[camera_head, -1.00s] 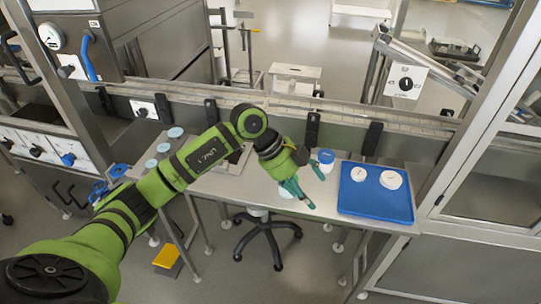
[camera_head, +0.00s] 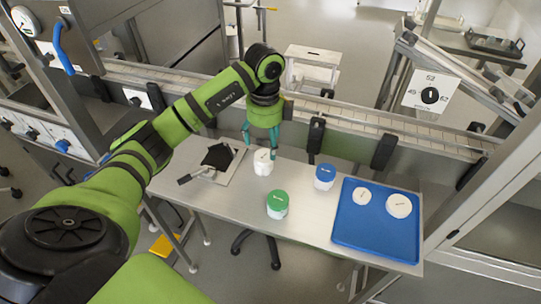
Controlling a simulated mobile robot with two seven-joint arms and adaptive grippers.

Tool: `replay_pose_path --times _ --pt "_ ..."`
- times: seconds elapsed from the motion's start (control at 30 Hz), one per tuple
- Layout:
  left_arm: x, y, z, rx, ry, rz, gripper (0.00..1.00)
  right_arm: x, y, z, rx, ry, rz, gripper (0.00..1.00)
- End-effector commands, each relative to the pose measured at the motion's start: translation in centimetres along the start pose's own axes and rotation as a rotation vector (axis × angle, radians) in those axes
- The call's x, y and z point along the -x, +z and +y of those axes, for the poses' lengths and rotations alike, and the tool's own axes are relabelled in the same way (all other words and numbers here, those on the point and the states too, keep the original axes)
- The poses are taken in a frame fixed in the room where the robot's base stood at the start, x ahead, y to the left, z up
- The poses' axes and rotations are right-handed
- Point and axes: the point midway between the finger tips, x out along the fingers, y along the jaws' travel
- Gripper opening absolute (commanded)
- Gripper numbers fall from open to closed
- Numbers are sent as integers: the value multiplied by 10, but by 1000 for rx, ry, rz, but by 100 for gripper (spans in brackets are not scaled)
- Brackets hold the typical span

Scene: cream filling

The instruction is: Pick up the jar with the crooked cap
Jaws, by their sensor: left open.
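Three jars stand on the metal table. The white jar (camera_head: 263,168) has a white top, the green-capped jar (camera_head: 277,205) stands nearer the front edge, and the blue-capped jar (camera_head: 325,178) stands to the right. All look upright; at this size I cannot tell which cap sits crooked. My left gripper (camera_head: 259,150) is open and empty, pointing down with its teal fingers just above and behind the white jar's top. I cannot tell whether a fingertip touches it. My right gripper is not in view.
A blue tray (camera_head: 350,228) with two white round items (camera_head: 363,196) (camera_head: 399,206) lies at the table's right end. A small board with a dark cloth and a scraper-like tool (camera_head: 196,174) lies left of the jars. The conveyor rail (camera_head: 350,115) runs behind the table.

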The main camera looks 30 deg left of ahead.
Motion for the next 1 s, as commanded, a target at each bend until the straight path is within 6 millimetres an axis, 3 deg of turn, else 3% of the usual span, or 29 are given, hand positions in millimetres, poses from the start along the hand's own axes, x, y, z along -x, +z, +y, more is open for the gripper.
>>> replay_pose_path --times 0.13,0.3,0.47,0.7,0.73,0.87,1.0 --pt "-15 0 3 0 4 1 78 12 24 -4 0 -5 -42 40" --pt "-41 -1 7 -1 6 3 78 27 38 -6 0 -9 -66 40" --pt "-58 -1 6 -2 1 2 78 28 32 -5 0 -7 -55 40" --pt "-60 -1 5 -2 0 1 78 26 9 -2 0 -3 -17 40" --pt "-60 -1 5 -2 0 1 70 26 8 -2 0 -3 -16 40" --pt "-60 -1 5 -2 0 1 18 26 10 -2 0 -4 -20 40" --pt "-60 -1 5 -2 0 1 15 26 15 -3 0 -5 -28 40"
